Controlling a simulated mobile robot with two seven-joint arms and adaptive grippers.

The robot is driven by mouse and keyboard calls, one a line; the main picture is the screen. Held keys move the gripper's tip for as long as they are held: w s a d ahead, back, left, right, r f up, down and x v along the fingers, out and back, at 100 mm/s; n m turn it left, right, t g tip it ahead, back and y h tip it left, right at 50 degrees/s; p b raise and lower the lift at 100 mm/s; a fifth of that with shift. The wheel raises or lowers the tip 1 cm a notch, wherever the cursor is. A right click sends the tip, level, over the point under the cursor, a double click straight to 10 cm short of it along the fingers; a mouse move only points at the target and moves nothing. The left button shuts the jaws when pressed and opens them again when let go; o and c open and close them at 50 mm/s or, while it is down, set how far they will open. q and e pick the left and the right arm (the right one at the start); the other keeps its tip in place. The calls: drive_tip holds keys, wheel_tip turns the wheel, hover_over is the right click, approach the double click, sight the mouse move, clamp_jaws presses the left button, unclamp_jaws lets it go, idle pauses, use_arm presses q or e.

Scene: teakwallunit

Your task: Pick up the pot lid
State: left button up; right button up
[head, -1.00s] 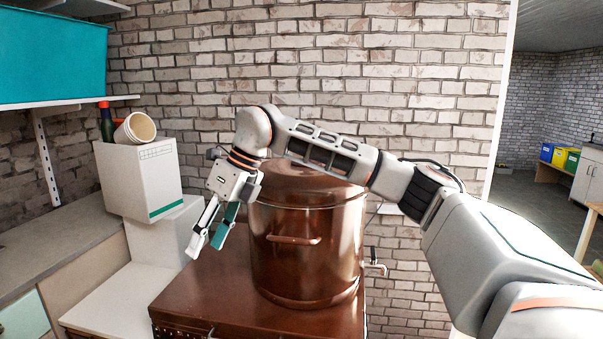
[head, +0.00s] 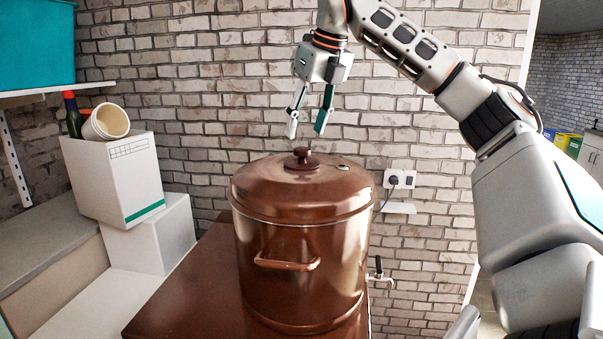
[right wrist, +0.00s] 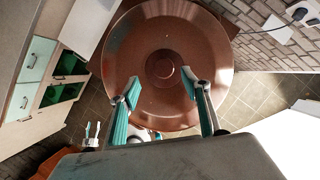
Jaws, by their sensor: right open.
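The pot lid (head: 262,190) is brown and shiny with a round knob (head: 301,157) at its centre. It sits on top of a large brown pot (head: 290,262) with a side handle and a tap. My right gripper (head: 308,132) is open and empty, pointing down a little above the knob without touching it. In the right wrist view the lid (right wrist: 130,60) fills the middle, and its knob (right wrist: 164,68) lies beyond and between the two open fingertips (right wrist: 161,92). My left gripper is not in view.
The pot stands on a brown surface (head: 185,285). White boxes (head: 120,180) stand to the left, with a white cup (head: 107,121) and a dark bottle (head: 74,115) on top. A brick wall with a socket (head: 399,180) and plugged cable is behind.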

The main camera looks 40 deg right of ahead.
sight(302, 148)
drive_tip(key=shift+w+d, duration=0.15)
drive_tip(key=shift+s+x, duration=0.25)
drive_tip(key=shift+x, duration=0.8)
drive_tip(key=x, duration=0.5)
drive_tip(key=shift+w+d+f, duration=0.1)
drive_tip(key=shift+d+f, duration=0.05)
drive_tip(key=shift+d, duration=0.05)
clamp_jaws()
